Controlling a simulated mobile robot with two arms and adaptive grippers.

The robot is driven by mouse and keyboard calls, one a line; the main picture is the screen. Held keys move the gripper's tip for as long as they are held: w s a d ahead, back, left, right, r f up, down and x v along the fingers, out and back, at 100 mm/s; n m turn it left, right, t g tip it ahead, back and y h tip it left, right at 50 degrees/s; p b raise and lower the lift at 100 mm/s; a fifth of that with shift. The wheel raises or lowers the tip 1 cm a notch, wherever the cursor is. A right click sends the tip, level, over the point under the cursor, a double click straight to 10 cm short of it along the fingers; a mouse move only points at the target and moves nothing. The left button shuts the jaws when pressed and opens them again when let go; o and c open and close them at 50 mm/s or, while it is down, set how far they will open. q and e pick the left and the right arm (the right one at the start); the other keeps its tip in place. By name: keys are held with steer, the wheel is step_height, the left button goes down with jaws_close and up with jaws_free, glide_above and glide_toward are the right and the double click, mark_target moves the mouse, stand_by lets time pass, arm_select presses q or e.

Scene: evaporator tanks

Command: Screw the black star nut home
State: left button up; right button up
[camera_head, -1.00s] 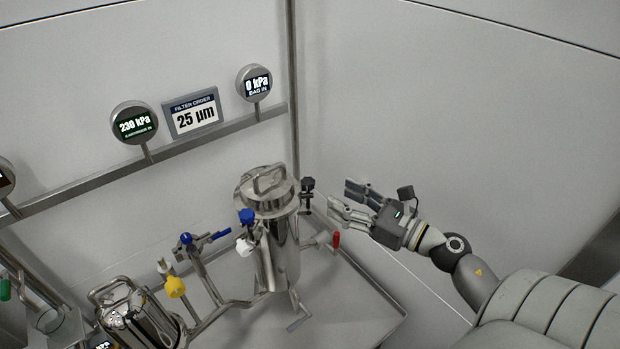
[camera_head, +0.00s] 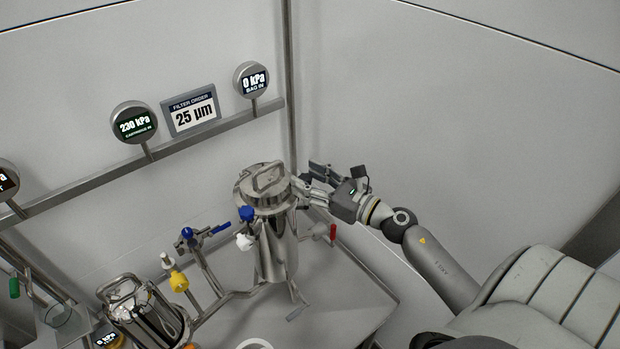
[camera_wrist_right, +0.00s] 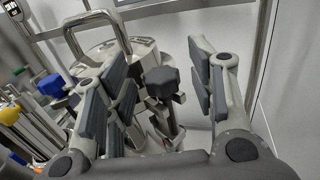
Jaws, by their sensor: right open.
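The black star nut (camera_wrist_right: 161,82) sits between the open fingers of my right gripper (camera_wrist_right: 158,88) in the right wrist view, apart from both finger pads. It is on a bolt at the lid edge of the steel filter housing (camera_head: 277,245). In the head view my right gripper (camera_head: 312,182) reaches the right side of the housing's lid (camera_head: 262,190) and hides the black nut there. A blue star nut (camera_head: 246,214) and a white star nut (camera_head: 244,242) show at the housing's left front. My left gripper is not in view.
A red-handled valve (camera_head: 333,232) is just below my right gripper. A blue-handled valve (camera_head: 205,233), a yellow knob (camera_head: 179,282) and a second steel housing (camera_head: 150,318) stand to the left. The wall is close behind; the tray floor (camera_head: 345,305) at right is clear.

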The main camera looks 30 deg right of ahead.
steer(key=c, duration=1)
steer(key=m+h+p, duration=0.1)
steer(key=p, duration=0.1)
steer(key=m+h+p, duration=0.1)
steer(key=h, duration=0.1)
steer(key=shift+a+r+t+h+p, duration=0.2)
steer(key=shift+t+h+p, duration=0.1)
steer(key=shift+t+p, duration=0.1)
steer(key=m+h+p, duration=0.2)
steer(key=m+h, duration=0.1)
steer(key=h, duration=0.1)
steer(key=shift+a+f+p, duration=0.1)
steer(key=shift+p, duration=0.2)
steer(key=m+h, duration=0.2)
steer(key=h, duration=0.1)
steer(key=shift+a+p, duration=0.15)
steer(key=shift+p, duration=0.25)
steer(key=m+g+h, duration=0.1)
steer(key=h, duration=0.1)
steer(key=shift+f+m+h, duration=0.1)
steer(key=shift+m+h, duration=0.2)
steer(key=m+g+h, duration=0.1)
steer(key=m+h, duration=0.1)
steer(key=h, duration=0.1)
steer(key=shift+w+a+g+b, duration=0.1)
steer(key=shift+a+g+b, duration=0.2)
steer(key=shift+g, duration=0.1)
steer(key=shift+d+m+g+h, duration=0.1)
steer(key=shift+m+g+h, duration=0.5)
steer(key=shift+m+h, duration=0.15)
